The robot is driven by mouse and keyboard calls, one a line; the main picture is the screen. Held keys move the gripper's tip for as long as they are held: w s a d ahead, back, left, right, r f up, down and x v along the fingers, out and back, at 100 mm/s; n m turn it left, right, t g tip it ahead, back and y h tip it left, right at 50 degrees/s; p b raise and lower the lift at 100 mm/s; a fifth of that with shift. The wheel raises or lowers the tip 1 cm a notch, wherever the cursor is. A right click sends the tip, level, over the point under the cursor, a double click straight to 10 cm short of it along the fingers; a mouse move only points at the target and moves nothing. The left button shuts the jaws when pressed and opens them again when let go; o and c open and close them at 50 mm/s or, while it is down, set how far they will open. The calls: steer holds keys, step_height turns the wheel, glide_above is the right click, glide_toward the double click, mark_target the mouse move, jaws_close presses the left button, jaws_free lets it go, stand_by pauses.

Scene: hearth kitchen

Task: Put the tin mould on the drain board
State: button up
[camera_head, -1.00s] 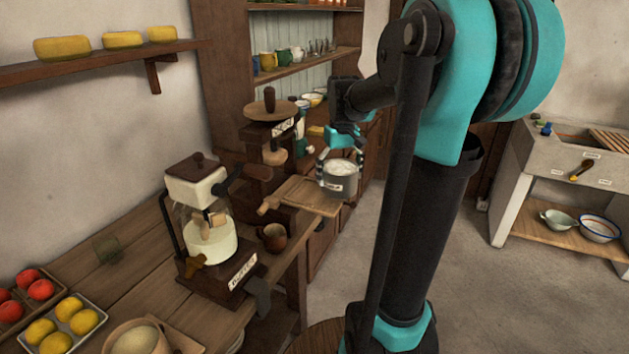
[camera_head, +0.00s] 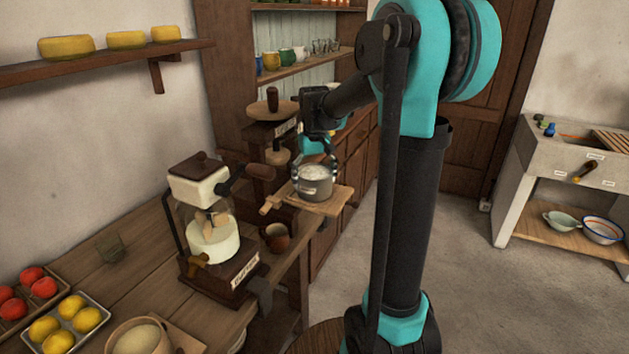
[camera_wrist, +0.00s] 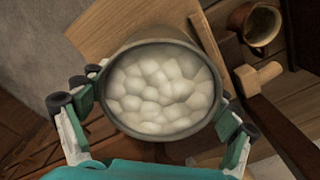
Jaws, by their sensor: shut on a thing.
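The tin mould (camera_head: 314,189) is a round grey pot filled with white lumps. It fills the middle of the wrist view (camera_wrist: 125,127), upright. My gripper (camera_head: 314,172) is shut on it, with fingers on both sides of its rim in the wrist view (camera_wrist: 160,115). A pale wooden board (camera_head: 333,203) with a spout-like end shows under the mould, jutting out from the press. It also shows in the wrist view (camera_wrist: 115,28). I cannot tell whether the mould touches it. A slatted wooden board (camera_head: 612,142) lies at the sink on the right.
A wooden press (camera_head: 272,110) stands behind the board. A glass churn (camera_head: 213,235) and a brown mug (camera_head: 276,237) stand on the worktop (camera_head: 140,275) to the left. The sink (camera_head: 560,155) is far right. The floor between is clear.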

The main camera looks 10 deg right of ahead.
mark_target(329, 210)
steer(key=o, duration=1.6)
steer(key=shift+f, duration=0.1)
steer(key=shift+c, duration=0.2)
step_height(329, 210, up, 12)
steer(key=s+d+f, duration=0.1)
steer(key=s+f, duration=0.2)
steer(key=f, duration=0.1)
steer(key=s+f+t, duration=0.1)
steer(key=s+f, duration=0.2)
steer(key=f, duration=0.2)
steer(key=s+d+f+m+t, duration=0.1)
steer(key=s+f, duration=0.3)
steer(key=shift+d+f, duration=0.3)
steer(key=shift+f, duration=0.05)
steer(key=s+d+f+t, duration=0.1)
steer(key=s+f+t, duration=0.1)
steer(key=s+f, duration=0.9)
steer(key=shift+s+d+f+m, duration=0.15)
steer(key=shift+s+d+m, duration=0.1)
steer(key=shift+s+m, duration=0.2)
